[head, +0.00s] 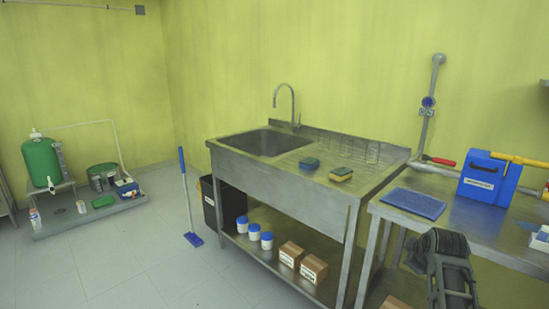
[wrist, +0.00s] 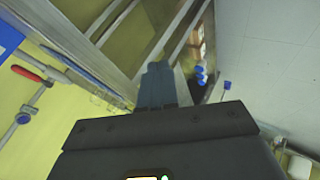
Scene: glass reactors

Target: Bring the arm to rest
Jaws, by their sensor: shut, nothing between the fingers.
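My gripper (wrist: 157,72) shows in the wrist view, with its two grey-blue fingers together and nothing between them. It is in the air, and the steel frame of the sink bench shows beyond the fingertips. In the head view a dark grey part of my arm (head: 452,270) shows at the lower right, in front of the right-hand steel table (head: 480,232). The fingertips cannot be made out clearly there.
A steel sink bench (head: 285,185) stands in the middle, with sponges on top and tubs and boxes below. The right table bears a blue mat (head: 413,203) and a blue box (head: 488,178). A blue squeegee (head: 188,200) stands left of the bench.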

